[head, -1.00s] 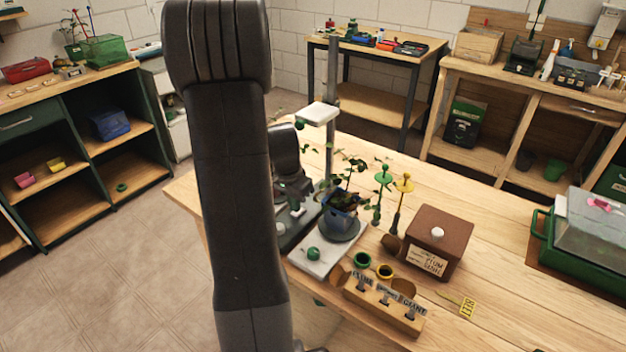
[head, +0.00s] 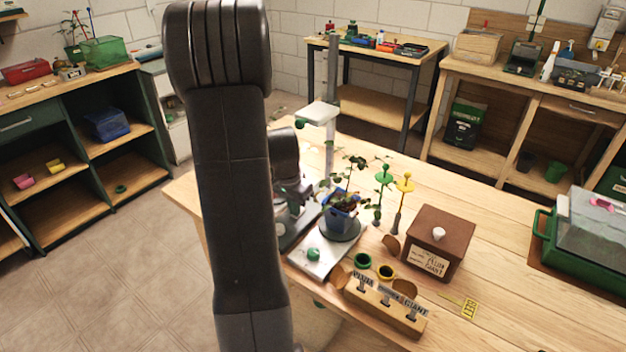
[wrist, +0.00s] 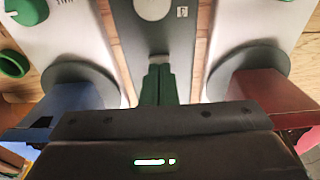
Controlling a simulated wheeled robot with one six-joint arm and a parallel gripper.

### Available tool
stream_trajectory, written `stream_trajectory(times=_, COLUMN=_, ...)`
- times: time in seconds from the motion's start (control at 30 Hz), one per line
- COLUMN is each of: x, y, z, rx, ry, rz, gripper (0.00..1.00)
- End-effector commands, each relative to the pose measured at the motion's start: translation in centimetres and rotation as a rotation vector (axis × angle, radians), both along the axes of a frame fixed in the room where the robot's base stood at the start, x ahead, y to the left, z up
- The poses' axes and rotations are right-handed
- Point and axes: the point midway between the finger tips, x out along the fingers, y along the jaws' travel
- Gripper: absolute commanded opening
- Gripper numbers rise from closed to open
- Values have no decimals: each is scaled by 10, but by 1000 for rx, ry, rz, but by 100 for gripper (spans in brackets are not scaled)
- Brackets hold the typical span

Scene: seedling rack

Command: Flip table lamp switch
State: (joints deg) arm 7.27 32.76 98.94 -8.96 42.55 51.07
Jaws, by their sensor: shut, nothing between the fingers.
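The table lamp shows in the head view as a grey post with a flat white head (head: 318,112), standing on the workbench behind my arm. In the wrist view a grey strip, apparently its base (wrist: 180,45), runs up the middle with a round white knob (wrist: 152,9) and a small marked label (wrist: 182,12). My gripper (wrist: 158,66) is shut and empty, its green fingers together over the strip. A small pale piece (wrist: 158,58) lies right at the fingertips; I cannot tell whether they touch it. My gripper is partly hidden behind my arm in the head view (head: 296,203).
In the wrist view a blue pot (wrist: 72,100) is close on the left and a red pot (wrist: 262,95) on the right. In the head view a brown box (head: 440,240) and a wooden label holder (head: 385,308) stand right. The bench's far right middle is clear.

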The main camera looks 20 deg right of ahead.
Motion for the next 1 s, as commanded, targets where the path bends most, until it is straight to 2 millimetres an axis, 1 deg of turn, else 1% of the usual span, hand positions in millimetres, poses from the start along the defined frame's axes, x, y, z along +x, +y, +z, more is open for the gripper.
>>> stream_trajectory(times=0.17, x=0, y=0, z=11, rx=0, ry=-1, rz=0, gripper=0)
stream_trajectory(times=0.8, x=0, y=0, z=63, rx=1, ry=-1, rz=0, gripper=0)
stream_trajectory(times=0.9, x=0, y=0, z=69, rx=1, ry=-1, rz=0, gripper=0)
stream_trajectory(times=1.0, x=0, y=0, z=71, rx=1, ry=-1, rz=0, gripper=0)
